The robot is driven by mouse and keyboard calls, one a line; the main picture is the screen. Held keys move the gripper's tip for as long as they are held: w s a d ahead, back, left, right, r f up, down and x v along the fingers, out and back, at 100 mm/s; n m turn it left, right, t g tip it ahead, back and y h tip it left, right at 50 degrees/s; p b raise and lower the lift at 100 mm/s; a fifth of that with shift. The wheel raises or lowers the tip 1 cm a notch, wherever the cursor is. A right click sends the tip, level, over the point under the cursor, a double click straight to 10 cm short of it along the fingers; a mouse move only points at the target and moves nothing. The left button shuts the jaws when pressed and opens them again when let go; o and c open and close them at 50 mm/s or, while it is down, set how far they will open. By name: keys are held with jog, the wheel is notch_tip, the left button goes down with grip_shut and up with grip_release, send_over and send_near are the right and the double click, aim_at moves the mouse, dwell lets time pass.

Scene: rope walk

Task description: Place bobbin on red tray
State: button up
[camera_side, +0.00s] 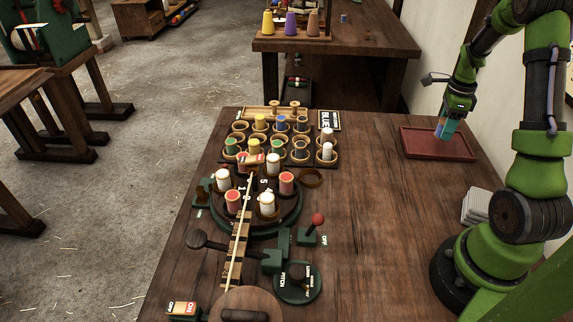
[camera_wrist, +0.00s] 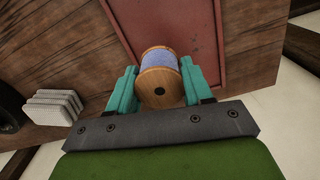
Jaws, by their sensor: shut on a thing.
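The bobbin (camera_wrist: 159,60) has blue-purple thread and a wooden end with a dark centre hole. It sits between the two teal fingers of my gripper (camera_wrist: 160,88) in the wrist view, and the fingers are shut on it. In the side view my gripper (camera_side: 446,130) points down over the left part of the red tray (camera_side: 433,144), with a bit of blue from the bobbin (camera_side: 438,130) showing at the fingers. The red tray (camera_wrist: 193,38) lies behind the bobbin in the wrist view. I cannot tell whether the bobbin touches the tray.
A rack of several bobbins in round cups (camera_side: 283,137) stands left of the tray. In front of it is a round turntable with bobbins (camera_side: 257,203). A stack of pale blocks (camera_side: 476,206) lies near my base. The table between turntable and tray is clear.

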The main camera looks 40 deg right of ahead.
aim_at(440, 132)
jog(key=shift+w+d+f, duration=0.1)
jog(key=shift+w+d, duration=0.55)
jog(key=shift+d, duration=0.15)
jog(key=shift+f, duration=1.75)
jog(key=shift+f, duration=0.1)
jog(key=o, duration=1)
